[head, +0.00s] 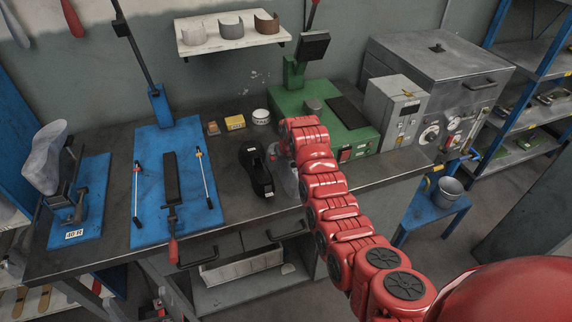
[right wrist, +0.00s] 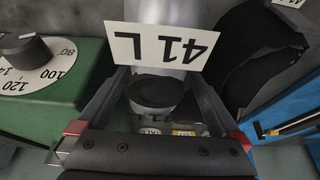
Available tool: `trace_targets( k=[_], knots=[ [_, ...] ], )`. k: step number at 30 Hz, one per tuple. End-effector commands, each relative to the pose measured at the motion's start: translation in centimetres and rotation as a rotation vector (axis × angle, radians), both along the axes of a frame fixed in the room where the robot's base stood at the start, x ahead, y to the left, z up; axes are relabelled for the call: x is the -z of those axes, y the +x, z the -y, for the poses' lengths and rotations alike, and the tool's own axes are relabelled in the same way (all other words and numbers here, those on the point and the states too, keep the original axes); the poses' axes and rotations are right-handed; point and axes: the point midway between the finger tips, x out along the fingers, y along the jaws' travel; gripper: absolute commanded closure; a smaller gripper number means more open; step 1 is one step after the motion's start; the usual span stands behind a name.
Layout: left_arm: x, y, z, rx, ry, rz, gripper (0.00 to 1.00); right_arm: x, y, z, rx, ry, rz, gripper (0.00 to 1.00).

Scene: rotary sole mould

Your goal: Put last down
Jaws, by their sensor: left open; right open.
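A grey shoe last (head: 286,182) stands on the bench between a black shoe and the green machine, partly hidden by my right arm in the head view. In the right wrist view the last (right wrist: 155,12) carries a white tag (right wrist: 163,46) reading 41 L. My right gripper (right wrist: 158,90) is open, its fingers on either side of the last with gaps visible. In the head view my right gripper is hidden by its own arm. What seems to be my left gripper (head: 163,298) shows small at the bottom edge, open and away from the last.
The black shoe (head: 256,168) stands close left of the last. The green machine (head: 318,118) is close on the right. A blue board (head: 150,190) holds a clamp and rods. Another last (head: 46,158) sits on a stand tagged 40 R at the far left.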

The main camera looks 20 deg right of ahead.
Motion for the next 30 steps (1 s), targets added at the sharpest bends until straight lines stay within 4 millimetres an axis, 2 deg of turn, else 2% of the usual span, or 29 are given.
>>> trace_targets(
  k=[5,22,30],
  knots=[
    [0.02,0.0,0.0,0.0,0.0,0.0,0.06,0.01,0.01,0.02,0.0,0.0,0.001,0.0],
    [0.02,0.0,0.0,0.0,0.0,0.0,0.06,-0.03,0.03,0.05,0.001,0.0,0.002,1.0],
    [-0.01,0.0,0.0,0.0,0.0,0.0,0.06,-0.15,0.07,0.05,0.001,0.0,0.003,1.0]
  ],
)
